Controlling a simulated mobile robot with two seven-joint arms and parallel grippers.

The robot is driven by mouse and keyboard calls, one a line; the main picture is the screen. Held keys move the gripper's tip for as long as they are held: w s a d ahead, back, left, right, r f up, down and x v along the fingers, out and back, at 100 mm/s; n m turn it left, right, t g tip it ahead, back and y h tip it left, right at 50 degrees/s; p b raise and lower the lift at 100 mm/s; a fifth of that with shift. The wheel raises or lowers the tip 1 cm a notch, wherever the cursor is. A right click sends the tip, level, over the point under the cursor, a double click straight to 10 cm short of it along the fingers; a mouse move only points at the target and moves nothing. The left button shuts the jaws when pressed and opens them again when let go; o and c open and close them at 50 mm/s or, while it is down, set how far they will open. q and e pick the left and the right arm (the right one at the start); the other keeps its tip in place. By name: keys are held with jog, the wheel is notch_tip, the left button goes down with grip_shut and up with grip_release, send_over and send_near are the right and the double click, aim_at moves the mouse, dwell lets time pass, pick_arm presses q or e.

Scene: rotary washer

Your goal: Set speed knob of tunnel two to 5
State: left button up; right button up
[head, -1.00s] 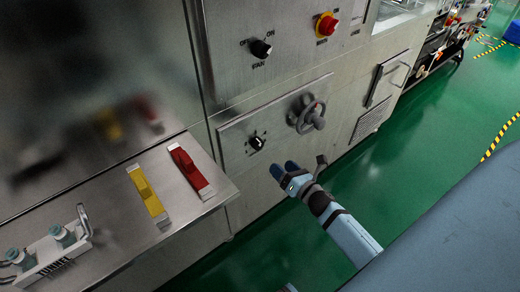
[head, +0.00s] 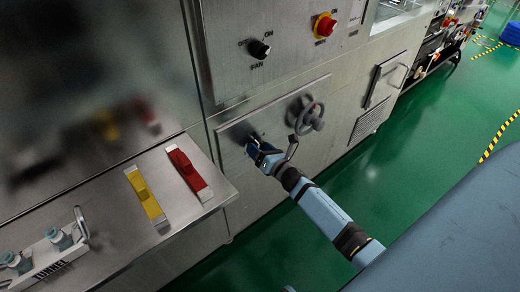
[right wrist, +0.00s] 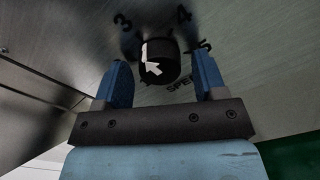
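The speed knob (right wrist: 157,60) is black with a white pointer mark. It shows in the right wrist view on a metal panel marked 3, 4, 5 and partly "SPEED". I cannot tell exactly which number the pointer is set to. My right gripper (right wrist: 160,64) is open, with one blue finger on each side of the knob; gaps show between fingers and knob. In the head view my right gripper (head: 254,145) is at the lower panel and mostly hides the knob. My left gripper is not in view.
A handwheel (head: 309,118) sticks out just right of my right gripper. Above are a black fan knob (head: 260,49) and a red-and-yellow switch (head: 325,25). A metal shelf (head: 110,225) at left carries a red piece (head: 190,173), a yellow piece (head: 145,195) and a rack (head: 50,255).

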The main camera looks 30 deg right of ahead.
jog(key=c, duration=0.7)
jog(key=shift+c, duration=0.2)
